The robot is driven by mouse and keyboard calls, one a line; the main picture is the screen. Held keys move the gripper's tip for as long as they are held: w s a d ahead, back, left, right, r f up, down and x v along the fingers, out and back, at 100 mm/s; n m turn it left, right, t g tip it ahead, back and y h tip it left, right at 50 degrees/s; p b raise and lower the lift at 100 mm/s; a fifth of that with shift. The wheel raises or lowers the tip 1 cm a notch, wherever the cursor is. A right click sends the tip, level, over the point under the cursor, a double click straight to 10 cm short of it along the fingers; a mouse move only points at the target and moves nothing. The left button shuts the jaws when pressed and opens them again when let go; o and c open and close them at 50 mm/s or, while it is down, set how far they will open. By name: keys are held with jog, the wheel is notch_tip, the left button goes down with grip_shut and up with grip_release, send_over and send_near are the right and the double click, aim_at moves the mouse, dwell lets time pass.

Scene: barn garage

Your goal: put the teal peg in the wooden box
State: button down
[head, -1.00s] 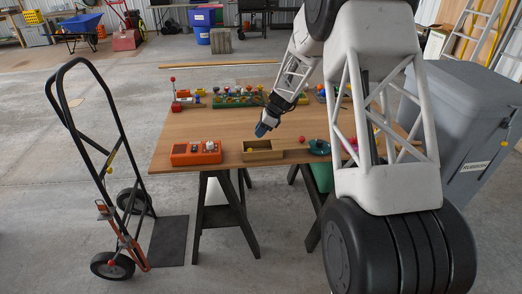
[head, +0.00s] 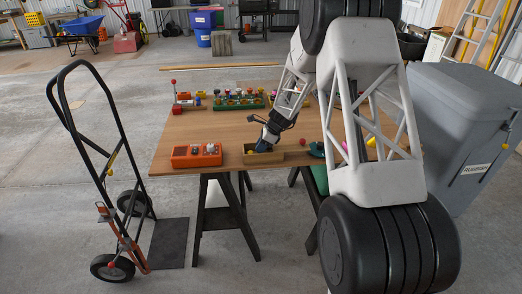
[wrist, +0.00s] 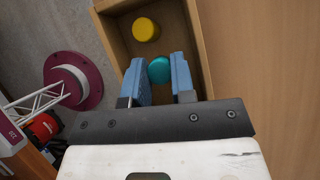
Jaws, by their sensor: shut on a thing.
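The wooden box (head: 275,160) sits at the table's front edge; its open inside and its right wall (wrist: 201,45) show in the wrist view. My gripper (wrist: 160,72) has its blue fingers shut on the teal peg (wrist: 159,69), whose round end shows between them. In the head view my gripper (head: 263,146) points down at the box's left part, and the peg is hidden there. In the wrist view the fingers and peg appear over or within the box opening; I cannot tell whether the peg touches the floor. A yellow round piece (wrist: 145,29) lies in the box beyond the peg.
An orange container (head: 196,156) with small items stands left of the box. A teal round item (head: 316,150) is to its right. A green rack (head: 238,101) with several coloured pieces and a red-knobbed stand (head: 174,99) are at the back. The table's middle left is clear.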

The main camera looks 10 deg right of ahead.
jog(key=shift+f, duration=1)
jog(key=shift+f, duration=0.15)
jog(key=c, duration=1.2)
grip_release()
jog(key=shift+c, duration=0.2)
jog(key=shift+r, duration=0.2)
jog(key=shift+v, duration=6)
